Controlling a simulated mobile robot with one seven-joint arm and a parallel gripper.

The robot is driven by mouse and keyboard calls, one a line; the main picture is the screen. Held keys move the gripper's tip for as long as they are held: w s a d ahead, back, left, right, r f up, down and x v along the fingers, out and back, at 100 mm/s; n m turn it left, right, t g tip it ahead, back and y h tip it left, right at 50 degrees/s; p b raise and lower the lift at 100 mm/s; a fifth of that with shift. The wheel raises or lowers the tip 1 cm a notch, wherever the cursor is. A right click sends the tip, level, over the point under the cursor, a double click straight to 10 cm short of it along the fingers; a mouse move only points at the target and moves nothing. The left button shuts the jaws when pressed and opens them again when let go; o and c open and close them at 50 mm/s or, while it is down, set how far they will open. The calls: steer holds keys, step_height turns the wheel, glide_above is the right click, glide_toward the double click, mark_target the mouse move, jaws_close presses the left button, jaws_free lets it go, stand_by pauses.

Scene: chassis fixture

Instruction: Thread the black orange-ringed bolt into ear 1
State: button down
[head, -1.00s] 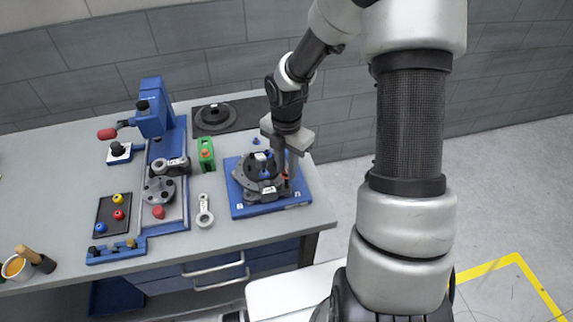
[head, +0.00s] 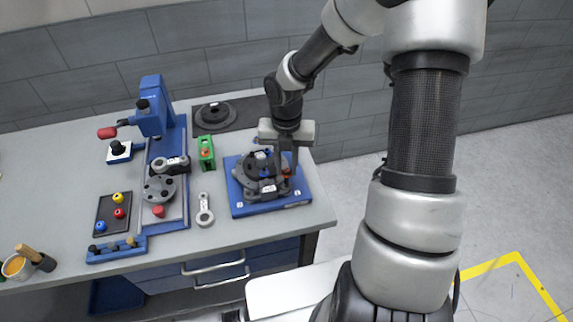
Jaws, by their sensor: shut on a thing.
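The chassis fixture is a blue base plate (head: 240,208) at the right end of the bench, bearing a dark round chassis (head: 252,172). White labels mark its ears, too small to read, so I cannot tell which is ear 1. My gripper (head: 286,168) points down over the right side of the chassis. It is shut on the black orange-ringed bolt (head: 287,171), of which only a small orange spot shows between the fingers. The bolt's tip and any hole below it are hidden.
A loose grey link (head: 205,211) lies left of the base plate. A green block (head: 205,150) stands behind it. A blue press (head: 153,115) stands further left, beside a black tray (head: 108,228) of coloured knobs. A dark mat (head: 240,117) with a ring lies behind.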

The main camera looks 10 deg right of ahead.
steer(key=shift+n, duration=0.6)
steer(key=n, duration=0.3)
steer(key=shift+n, duration=0.6)
steer(key=n, duration=0.2)
steer(key=shift+n, duration=0.3)
steer(key=n, duration=0.3)
steer(key=shift+s+f, duration=0.1)
